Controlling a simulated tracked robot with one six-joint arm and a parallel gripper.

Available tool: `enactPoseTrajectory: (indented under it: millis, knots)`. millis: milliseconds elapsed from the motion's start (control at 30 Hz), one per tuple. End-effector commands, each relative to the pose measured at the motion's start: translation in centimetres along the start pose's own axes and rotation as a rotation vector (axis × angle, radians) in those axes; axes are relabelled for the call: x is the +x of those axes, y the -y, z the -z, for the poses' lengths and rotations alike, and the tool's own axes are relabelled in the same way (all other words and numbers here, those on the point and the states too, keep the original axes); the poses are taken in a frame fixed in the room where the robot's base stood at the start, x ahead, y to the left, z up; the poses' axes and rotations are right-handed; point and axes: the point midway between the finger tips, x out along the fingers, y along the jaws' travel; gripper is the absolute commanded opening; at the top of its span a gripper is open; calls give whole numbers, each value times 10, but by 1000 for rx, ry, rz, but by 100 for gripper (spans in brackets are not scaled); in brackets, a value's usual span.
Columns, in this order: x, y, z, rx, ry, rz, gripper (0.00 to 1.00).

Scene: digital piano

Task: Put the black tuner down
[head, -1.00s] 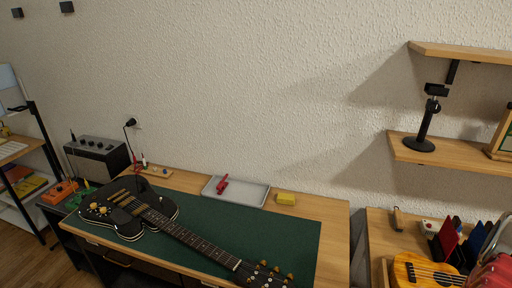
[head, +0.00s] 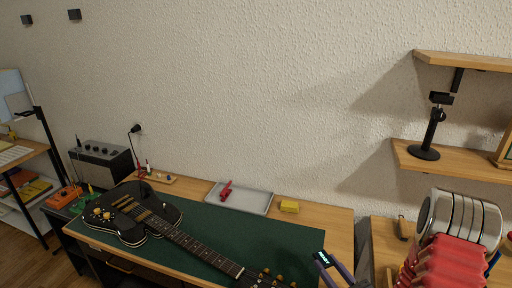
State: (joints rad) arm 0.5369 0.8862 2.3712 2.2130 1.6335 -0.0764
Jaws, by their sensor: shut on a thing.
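The black tuner (head: 321,257), with a small lit pale face, is at the bottom of the head view, over the right end of the green mat. My gripper (head: 331,266) is shut on it; only the ends of its grey fingers show above the picture's lower edge. I cannot tell how high the tuner is above the bench. A black electric guitar (head: 130,213) lies on the green mat (head: 235,225), its neck running to the lower right towards the tuner.
A grey tray (head: 252,200) holding a red item (head: 226,190) and a yellow block (head: 289,206) sit along the back of the wooden bench (head: 335,222). An amplifier (head: 100,158) stands at left. Shelves (head: 455,160) are on the right wall.

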Motion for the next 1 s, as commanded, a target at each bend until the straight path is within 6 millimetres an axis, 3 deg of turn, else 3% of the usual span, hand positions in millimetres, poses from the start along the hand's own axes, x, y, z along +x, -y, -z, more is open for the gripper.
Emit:
enactPoseTrajectory:
  millis: [133,333,1000]
  knots:
    - [21,-27,-5,-8,1,-32,8]
    - [36,-57,-9,-15,6,-99,8]
    - [38,-63,-9,-15,6,-111,8]
